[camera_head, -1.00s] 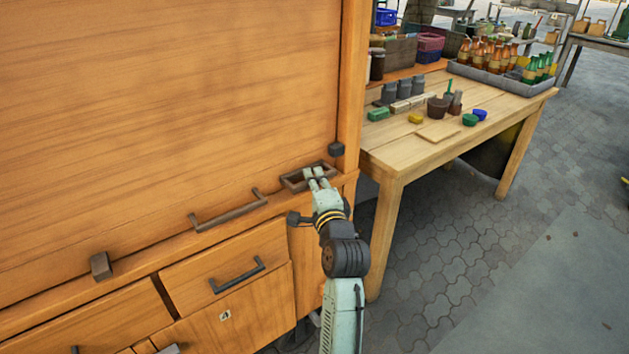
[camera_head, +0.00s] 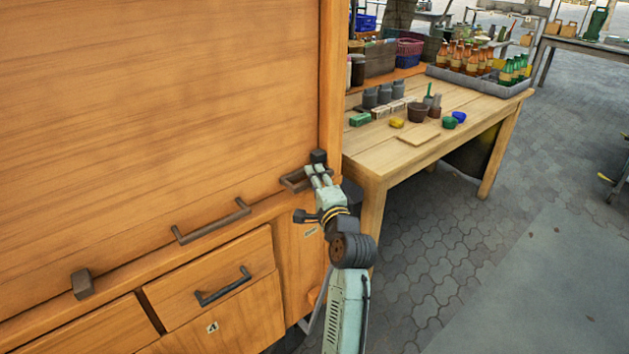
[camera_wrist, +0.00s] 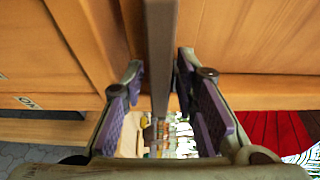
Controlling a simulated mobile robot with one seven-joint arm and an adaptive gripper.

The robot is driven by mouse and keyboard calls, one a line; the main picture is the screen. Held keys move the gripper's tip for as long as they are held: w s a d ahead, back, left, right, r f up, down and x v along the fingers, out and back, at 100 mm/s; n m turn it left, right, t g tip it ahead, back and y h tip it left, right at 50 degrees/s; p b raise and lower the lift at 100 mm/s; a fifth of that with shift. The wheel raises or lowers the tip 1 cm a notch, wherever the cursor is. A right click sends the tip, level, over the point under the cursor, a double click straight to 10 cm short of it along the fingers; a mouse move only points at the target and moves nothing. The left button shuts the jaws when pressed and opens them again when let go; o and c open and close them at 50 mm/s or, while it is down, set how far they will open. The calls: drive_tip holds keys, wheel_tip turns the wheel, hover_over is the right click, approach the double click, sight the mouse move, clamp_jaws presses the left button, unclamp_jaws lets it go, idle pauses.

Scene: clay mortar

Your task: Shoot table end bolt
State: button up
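A small dark block (camera_head: 318,156), apparently the bolt at the table end, sits at the lower right corner of the wooden cabinet's big panel. A similar block (camera_head: 82,284) sits at the panel's lower left. My gripper (camera_head: 318,170) is at the ledge just below the right block, beside a brown rectangular loop (camera_head: 295,181). In the wrist view, a dark bar (camera_wrist: 162,50) runs between my gripper's open fingers (camera_wrist: 164,95), with visible gaps at both sides. Whether this bar is part of the bolt or of the loop is unclear.
A drawer with a dark handle (camera_head: 223,287) is below. A wooden table (camera_head: 380,155) with bottles, pots and blocks stands close at right. Paved floor (camera_head: 440,250) lies open beyond it.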

drive_tip(key=shift+o, duration=0.6)
drive_tip(key=shift+a, duration=0.1)
drive_tip(key=v, duration=1.2)
